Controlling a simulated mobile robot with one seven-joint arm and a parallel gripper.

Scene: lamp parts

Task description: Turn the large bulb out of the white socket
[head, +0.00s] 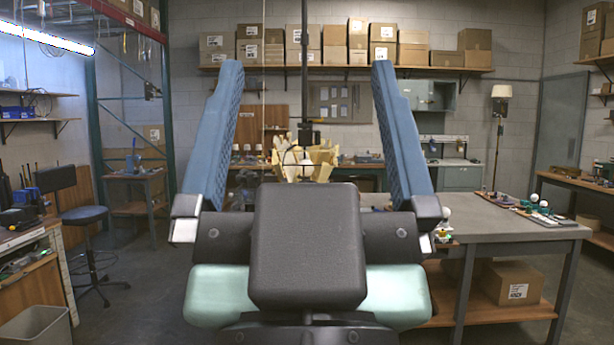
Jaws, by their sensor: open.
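My gripper (306,72) fills the middle of the head view. Its two blue fingers stand wide apart, with nothing held between them. A round white bulb (445,212) shows at the left end of the grey table, just right of my gripper's right finger. Small coloured parts lie below it, partly hidden by the gripper. More small white round parts (535,198) sit on trays at the table's right. They are too small to tell which is the large bulb or the white socket.
A stool (86,216) and a bin (36,326) stand at left. Yellowish pieces (322,160) show between the fingers, farther back. Floor is open at left.

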